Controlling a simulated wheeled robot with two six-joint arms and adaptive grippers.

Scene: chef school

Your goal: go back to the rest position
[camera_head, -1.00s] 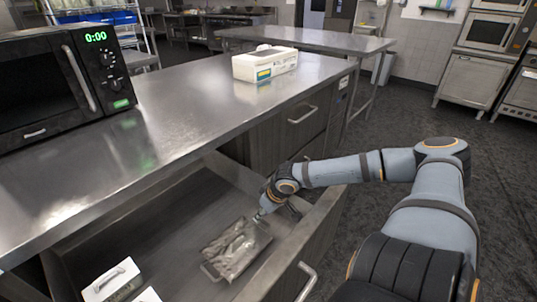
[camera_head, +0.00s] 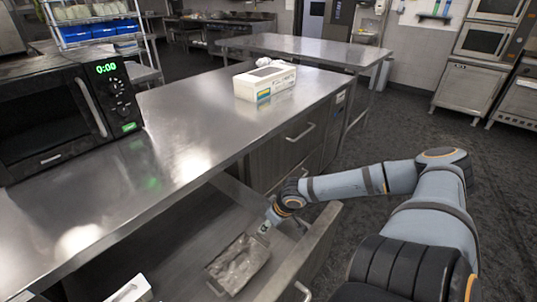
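My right arm comes in from the right and reaches down over an open drawer (camera_head: 170,252) under the steel counter (camera_head: 205,122). My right gripper (camera_head: 262,232) is small and partly hidden at the drawer's right side, just above a clear bag-like packet (camera_head: 238,264) lying in the drawer. I cannot tell whether its fingers are open or whether they touch the packet. My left gripper is not in view.
A black microwave (camera_head: 50,118) stands on the counter at left. A white box (camera_head: 265,82) sits on the counter's far end. A white item (camera_head: 131,290) shows at the bottom edge. A steel table (camera_head: 310,47) stands behind. Floor (camera_head: 400,125) at right is clear.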

